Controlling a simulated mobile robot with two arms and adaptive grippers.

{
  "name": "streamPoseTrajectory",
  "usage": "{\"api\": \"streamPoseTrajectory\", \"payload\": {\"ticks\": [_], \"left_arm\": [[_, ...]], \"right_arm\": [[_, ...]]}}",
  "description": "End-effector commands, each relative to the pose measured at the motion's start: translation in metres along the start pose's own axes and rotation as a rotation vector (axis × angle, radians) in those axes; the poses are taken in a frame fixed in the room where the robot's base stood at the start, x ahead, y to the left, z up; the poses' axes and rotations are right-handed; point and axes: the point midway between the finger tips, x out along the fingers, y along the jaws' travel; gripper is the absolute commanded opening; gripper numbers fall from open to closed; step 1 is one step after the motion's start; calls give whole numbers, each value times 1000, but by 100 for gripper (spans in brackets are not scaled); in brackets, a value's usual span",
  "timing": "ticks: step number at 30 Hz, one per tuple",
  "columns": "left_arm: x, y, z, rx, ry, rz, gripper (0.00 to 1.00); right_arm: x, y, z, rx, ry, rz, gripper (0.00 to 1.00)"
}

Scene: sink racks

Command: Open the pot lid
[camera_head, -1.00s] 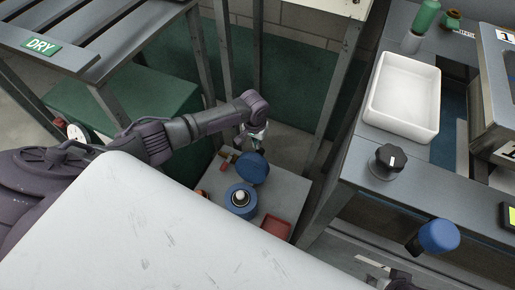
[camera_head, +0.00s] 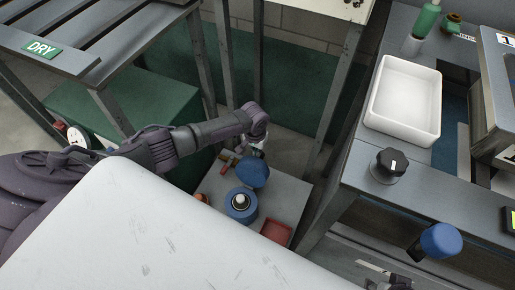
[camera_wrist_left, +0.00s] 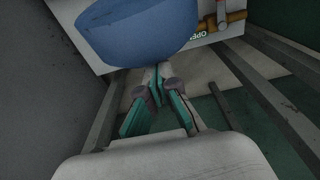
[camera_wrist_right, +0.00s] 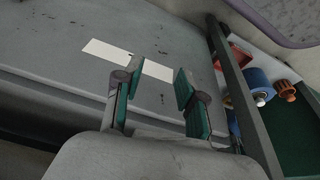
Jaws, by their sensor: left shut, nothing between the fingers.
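A blue pot (camera_head: 241,207) with a pale, dark-ringed centre piece stands on a low grey table. A round blue piece (camera_head: 254,173), which looks like its lid, sits tilted just behind it. In the left wrist view a large blue rounded surface (camera_wrist_left: 135,32) fills the top, close beyond the fingertips. My left gripper (camera_head: 259,152) is at the far edge of the blue piece; its fingers (camera_wrist_left: 157,78) are shut and empty. Whether they touch it I cannot tell. My right gripper (camera_wrist_right: 155,78) is open and empty, above a grey surface away from the pot.
A red tray (camera_head: 277,231) and a red-brown valve-like part (camera_head: 229,160) are on the low table (camera_head: 290,195). Metal posts stand behind it. At right, a counter holds a white basin (camera_head: 403,100) and a black knob (camera_head: 389,165).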

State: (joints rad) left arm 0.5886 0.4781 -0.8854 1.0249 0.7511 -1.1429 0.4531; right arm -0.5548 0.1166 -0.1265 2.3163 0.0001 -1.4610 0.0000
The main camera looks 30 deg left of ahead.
Motion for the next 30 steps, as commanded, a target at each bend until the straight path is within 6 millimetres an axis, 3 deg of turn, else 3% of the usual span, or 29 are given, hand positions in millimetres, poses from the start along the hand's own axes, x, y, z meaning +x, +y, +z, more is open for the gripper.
{"api": "streamPoseTrajectory", "payload": {"ticks": [14, 24, 30], "left_arm": [[-12, 0, 14, 0, 48, -1, 0], [-18, 0, 23, 0, 88, 1, 0], [-20, 0, 29, -1, 89, 0, 0]], "right_arm": [[97, -6, 31, -9, -61, -10, 40], [153, -9, 79, -17, -100, -15, 40], [174, -10, 109, -21, -118, -17, 40]]}}
